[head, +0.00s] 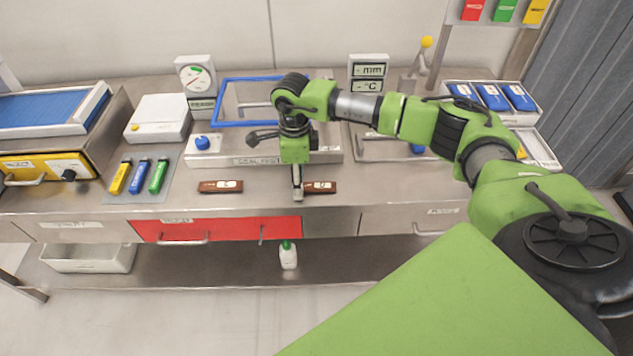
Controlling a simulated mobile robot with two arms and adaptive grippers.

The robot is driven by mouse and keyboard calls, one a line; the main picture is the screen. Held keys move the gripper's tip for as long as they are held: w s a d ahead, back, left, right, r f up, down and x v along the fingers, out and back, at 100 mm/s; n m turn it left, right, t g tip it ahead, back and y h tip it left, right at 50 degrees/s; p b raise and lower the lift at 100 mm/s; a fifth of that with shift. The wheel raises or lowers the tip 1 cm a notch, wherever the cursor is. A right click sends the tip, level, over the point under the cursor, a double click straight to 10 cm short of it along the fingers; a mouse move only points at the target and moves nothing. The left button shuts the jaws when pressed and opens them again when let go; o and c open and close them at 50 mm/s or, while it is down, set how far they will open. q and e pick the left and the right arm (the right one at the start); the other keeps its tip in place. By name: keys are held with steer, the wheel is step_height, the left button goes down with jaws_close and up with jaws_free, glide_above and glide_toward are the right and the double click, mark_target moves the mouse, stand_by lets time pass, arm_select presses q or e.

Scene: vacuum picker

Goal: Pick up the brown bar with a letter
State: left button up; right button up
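Two brown bars with pale labels lie near the front edge of the steel worktop. One brown bar (207,187) is left of centre, and the other brown bar (324,188) is right of it. The marks on both labels are too small to read. My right gripper (297,194) points down at the left end of the right-hand bar and covers that end from view. It looks narrow. I cannot tell whether it touches the bar or whether its fingers are apart. My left gripper is not in view.
A steel sealing unit with a blue frame (221,105) stands behind the bars. Yellow, blue and green sticks (141,176) lie on a grey mat at left. A red drawer (216,230) is below, with a white bottle (288,258) on the lower shelf. The worktop between the two bars is clear.

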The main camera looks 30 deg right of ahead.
steer(key=shift+f, duration=0.25)
steer(key=c, duration=1.1)
steer(key=shift+r, duration=0.15)
